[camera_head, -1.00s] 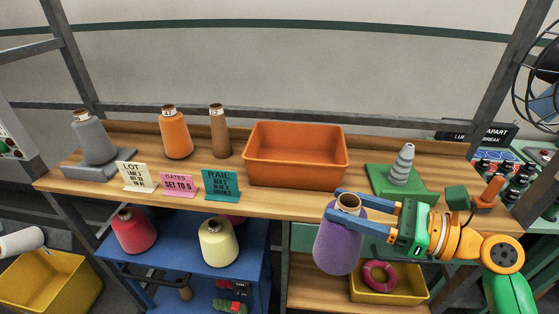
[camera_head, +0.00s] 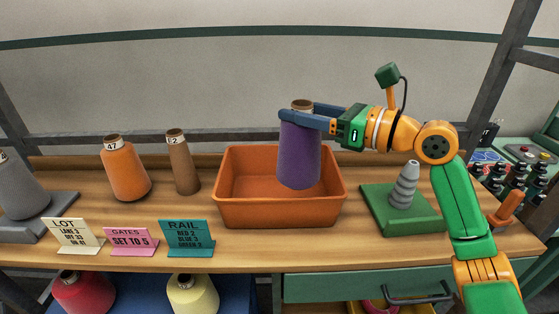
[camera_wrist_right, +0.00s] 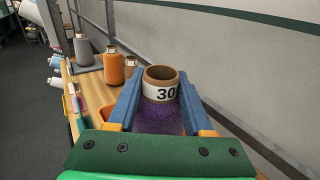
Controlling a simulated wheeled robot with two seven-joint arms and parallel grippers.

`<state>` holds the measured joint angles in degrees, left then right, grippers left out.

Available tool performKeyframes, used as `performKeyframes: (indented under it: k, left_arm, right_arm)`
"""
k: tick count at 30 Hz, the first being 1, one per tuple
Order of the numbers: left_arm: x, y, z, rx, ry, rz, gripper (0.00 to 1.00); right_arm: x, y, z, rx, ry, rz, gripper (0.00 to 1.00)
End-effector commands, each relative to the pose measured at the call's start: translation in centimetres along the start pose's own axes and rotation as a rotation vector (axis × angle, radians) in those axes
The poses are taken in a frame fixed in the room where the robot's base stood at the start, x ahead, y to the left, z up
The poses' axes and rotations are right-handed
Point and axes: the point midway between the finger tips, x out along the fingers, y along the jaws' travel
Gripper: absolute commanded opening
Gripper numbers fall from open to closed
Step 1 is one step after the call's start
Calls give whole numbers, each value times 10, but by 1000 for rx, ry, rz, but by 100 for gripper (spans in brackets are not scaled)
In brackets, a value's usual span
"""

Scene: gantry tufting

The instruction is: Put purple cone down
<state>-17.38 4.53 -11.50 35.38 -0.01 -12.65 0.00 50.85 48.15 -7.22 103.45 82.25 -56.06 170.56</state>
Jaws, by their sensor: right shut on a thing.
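The purple cone (camera_head: 299,152) is upright in my right gripper (camera_head: 300,115), whose blue fingers are shut around its upper part. In the head view it overlaps the orange bin (camera_head: 235,209), with its lower end in front of the bin's inside; whether it touches the floor of the bin I cannot tell. In the right wrist view the cone's tube top (camera_wrist_right: 161,85) shows the number 30 between the fingers (camera_wrist_right: 160,98). My left gripper is not in view.
An orange cone (camera_head: 125,170) and a brown cone (camera_head: 182,164) stand left of the bin, a grey cone (camera_head: 20,188) farther left. Signs (camera_head: 186,239) stand along the front edge. A green base with a grey ribbed peg (camera_head: 404,187) is right of the bin.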

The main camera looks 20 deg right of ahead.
Motion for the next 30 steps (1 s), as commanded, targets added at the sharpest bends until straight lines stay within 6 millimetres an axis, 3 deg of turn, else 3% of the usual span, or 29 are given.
performKeyframes:
  k: [4,11,15,25,26,28,30]
  left_arm:
    - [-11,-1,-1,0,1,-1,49]
    - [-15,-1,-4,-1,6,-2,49]
    - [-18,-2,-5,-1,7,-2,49]
    - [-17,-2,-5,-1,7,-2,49]
    - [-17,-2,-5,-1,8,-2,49]
    - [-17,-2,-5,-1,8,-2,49]
    - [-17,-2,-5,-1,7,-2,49]
  right_arm:
    - [30,-5,-25,7,2,4,0]
    - [56,-10,-56,5,1,3,0]
    - [58,-10,-82,3,2,1,0]
    - [58,-10,-88,0,-1,2,0]
    - [58,-10,-88,0,0,2,56]
    - [58,-10,-88,0,0,2,75]
    - [58,-10,-88,0,0,2,80]
